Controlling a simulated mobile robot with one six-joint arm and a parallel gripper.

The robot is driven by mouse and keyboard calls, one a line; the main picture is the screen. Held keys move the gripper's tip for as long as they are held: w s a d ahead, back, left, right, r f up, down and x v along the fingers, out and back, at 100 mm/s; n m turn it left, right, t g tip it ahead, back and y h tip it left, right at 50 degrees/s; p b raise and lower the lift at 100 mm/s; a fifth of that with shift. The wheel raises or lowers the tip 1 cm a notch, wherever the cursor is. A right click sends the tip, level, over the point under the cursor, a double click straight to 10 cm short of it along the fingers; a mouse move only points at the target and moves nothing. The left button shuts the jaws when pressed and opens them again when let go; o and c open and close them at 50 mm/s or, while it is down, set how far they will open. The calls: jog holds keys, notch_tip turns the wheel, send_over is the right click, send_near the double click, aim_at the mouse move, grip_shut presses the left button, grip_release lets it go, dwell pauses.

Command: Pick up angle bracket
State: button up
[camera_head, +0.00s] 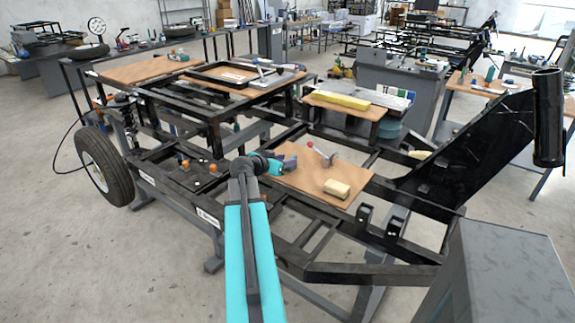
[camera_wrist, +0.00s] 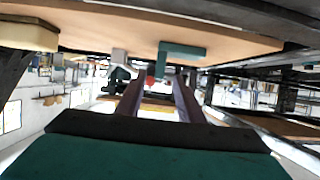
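The angle bracket appears to be the teal L-shaped piece (camera_wrist: 188,49) in the wrist view, which is upside down. It sits on a wooden board (camera_wrist: 95,27) with one leg standing off the surface. My gripper (camera_wrist: 157,92) is open, its two dark fingers apart with nothing seen held between them. The bracket is just beyond the fingertips. In the head view my gripper (camera_head: 290,161) is low at the board's left edge, pointing right. The bracket is hard to tell from the gripper there.
A pale yellow block (camera_head: 337,189) lies on the board (camera_head: 290,182) at the near right. A grey metal piece with a red knob (camera_head: 322,154) stands beyond my gripper. The black frame (camera_head: 330,272) surrounds the board, and a tall black plate (camera_head: 470,150) rises at right.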

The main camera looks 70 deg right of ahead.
aim_at(292, 157)
jog(key=shift+p+x, duration=1)
jog(key=shift+x, duration=0.85)
jog(key=shift+s+d+f, duration=0.2)
jog(key=shift+s+d, duration=0.05)
jog(key=shift+d, duration=0.45)
jog(key=shift+c, duration=0.4)
grip_shut()
